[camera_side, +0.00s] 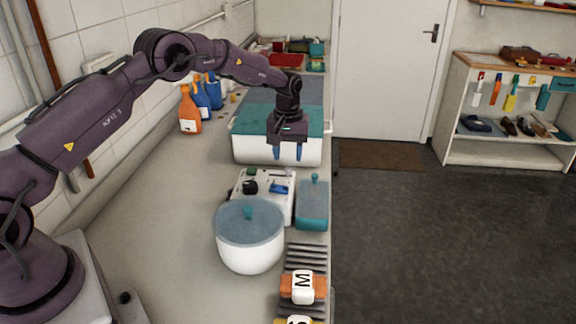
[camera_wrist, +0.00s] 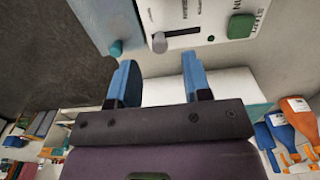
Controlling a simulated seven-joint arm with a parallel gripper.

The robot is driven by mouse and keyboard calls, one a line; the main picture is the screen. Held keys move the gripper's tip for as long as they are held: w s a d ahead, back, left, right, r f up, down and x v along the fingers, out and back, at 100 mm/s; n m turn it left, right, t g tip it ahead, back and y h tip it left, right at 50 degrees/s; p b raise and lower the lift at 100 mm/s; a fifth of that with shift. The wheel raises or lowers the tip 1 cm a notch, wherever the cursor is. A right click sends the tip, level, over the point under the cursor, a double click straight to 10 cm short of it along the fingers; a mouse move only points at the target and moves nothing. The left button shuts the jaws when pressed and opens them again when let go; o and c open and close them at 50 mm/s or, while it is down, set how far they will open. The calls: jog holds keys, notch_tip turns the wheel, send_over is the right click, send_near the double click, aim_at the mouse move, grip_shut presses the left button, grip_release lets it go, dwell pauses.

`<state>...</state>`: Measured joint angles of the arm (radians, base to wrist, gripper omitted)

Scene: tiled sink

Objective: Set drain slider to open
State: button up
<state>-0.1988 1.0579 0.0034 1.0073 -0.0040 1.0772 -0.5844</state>
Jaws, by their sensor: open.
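A white control panel (camera_side: 265,178) lies on the counter behind the round pot, and part of it shows at the top of the wrist view. There, a dark slot with a small grey slider knob (camera_wrist: 159,42) at its left end is visible. A green button (camera_wrist: 241,26) is to its right. The panel's printing is only partly in view, so I cannot read which label marks the drain. My gripper (camera_side: 288,157) is open and empty, its blue fingers pointing down. In the wrist view its fingertips (camera_wrist: 158,64) are apart, with the knob beyond the gap, not between them.
A white box with a teal lid (camera_side: 250,120) stands behind my gripper. A lidded white pot (camera_side: 250,255) is in front of the panel, and a teal lidded container (camera_side: 313,208) stands to its right, by the counter edge. Spray bottles (camera_side: 190,110) stand along the wall.

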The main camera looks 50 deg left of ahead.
aim_at(288, 167)
jog(key=shift+f, duration=2.1)
